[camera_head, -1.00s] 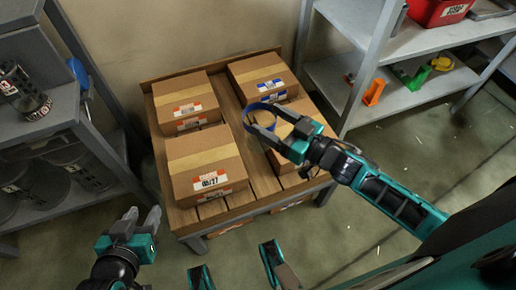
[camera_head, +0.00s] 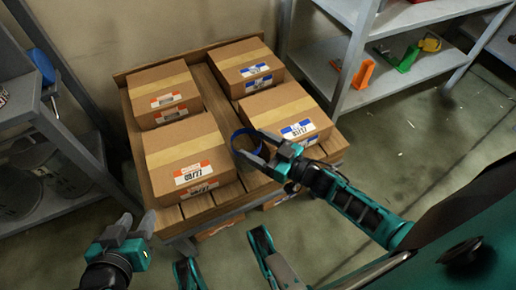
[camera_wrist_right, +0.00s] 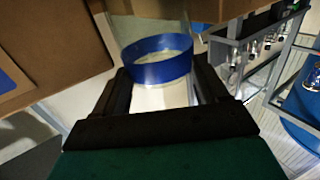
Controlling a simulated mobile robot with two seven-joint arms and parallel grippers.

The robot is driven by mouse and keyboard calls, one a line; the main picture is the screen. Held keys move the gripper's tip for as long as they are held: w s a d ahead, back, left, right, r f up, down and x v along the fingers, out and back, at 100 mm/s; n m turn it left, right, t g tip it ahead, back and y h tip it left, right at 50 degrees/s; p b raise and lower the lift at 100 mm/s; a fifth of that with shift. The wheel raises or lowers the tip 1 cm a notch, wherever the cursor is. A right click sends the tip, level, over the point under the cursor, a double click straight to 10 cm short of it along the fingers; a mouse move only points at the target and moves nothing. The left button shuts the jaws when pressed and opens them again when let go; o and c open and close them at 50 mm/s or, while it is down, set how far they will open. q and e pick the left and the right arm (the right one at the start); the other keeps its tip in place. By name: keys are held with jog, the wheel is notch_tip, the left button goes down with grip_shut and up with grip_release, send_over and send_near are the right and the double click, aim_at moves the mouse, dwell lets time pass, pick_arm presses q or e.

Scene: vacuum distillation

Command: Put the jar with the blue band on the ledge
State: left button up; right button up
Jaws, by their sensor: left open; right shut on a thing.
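The jar (camera_wrist_right: 150,97) is clear with a wide blue band (camera_wrist_right: 158,60); it also shows in the head view (camera_head: 246,141). My right gripper (camera_head: 252,147) is shut on it, with a finger on either side in the right wrist view. The jar is over the gap between the front left box and the right box on a low wooden platform (camera_head: 196,206). I cannot tell whether it touches the platform. My left gripper (camera_head: 136,226) is open and empty in front of the platform's left corner. I cannot tell which surface is the ledge.
Red-labelled boxes (camera_head: 183,140) fill the platform's left side and blue-labelled boxes (camera_head: 285,103) its right. Bare slats show between the two rows. A grey shelf (camera_head: 400,75) with coloured parts stands at right; another shelf (camera_head: 55,130) stands at left.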

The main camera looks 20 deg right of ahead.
jog(key=shift+r, duration=0.1)
jog(key=shift+f, duration=0.2)
jog(key=o, duration=1.6)
jog(key=shift+o, duration=0.2)
